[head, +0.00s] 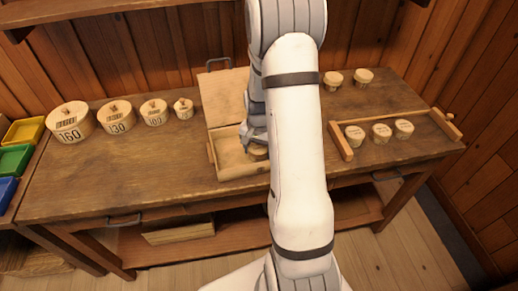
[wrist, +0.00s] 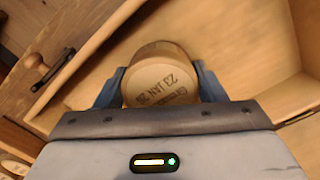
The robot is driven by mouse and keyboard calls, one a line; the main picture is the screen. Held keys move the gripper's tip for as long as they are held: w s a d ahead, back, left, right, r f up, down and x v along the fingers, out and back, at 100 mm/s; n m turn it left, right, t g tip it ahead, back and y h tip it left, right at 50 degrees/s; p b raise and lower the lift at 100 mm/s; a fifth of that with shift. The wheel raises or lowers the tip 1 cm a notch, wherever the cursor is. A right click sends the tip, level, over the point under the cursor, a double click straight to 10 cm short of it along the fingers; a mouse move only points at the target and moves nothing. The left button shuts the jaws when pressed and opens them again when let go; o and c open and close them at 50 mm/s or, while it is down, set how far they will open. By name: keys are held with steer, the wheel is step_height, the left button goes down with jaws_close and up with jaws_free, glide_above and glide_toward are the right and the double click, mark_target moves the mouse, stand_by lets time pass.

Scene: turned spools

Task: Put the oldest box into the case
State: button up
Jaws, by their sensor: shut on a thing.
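My gripper (head: 256,138) is shut on a small round wooden box (wrist: 160,78), with one finger on each side of it. The box's lid reads "23 JAN"; the rest of the writing is too small to tell. The open wooden case (head: 228,160) stands mid-table with its lid tilted back. The held box is inside the case's outline, in its right part; I cannot tell whether it touches the case floor. My arm hides the case's right end. In the wrist view, the case's pale inside (wrist: 250,40) surrounds the box.
Similar small boxes stand at right: several inside or beside a low wooden rail frame (head: 343,143), and two behind, one here (head: 333,79). Numbered round boxes, the largest marked 160 (head: 70,122), line the left back. Coloured bins (head: 15,160) are at far left. The front left tabletop is clear.

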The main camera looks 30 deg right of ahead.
mark_target(258, 148)
steer(key=o, duration=1)
steer(key=shift+c, duration=0.2)
step_height(258, 148, up, 12)
steer(key=s+a+r+n+t, duration=0.1)
steer(key=s+a+r+n, duration=0.3)
steer(key=s, duration=0.5)
steer(key=s+a+r+n+t, duration=0.2)
steer(key=s+a+r+n, duration=0.3)
steer(key=s+a+r, duration=0.2)
steer(key=s+a, duration=0.2)
steer(key=s, duration=0.1)
steer(key=shift+a, duration=0.3)
steer(key=shift+r, duration=0.1)
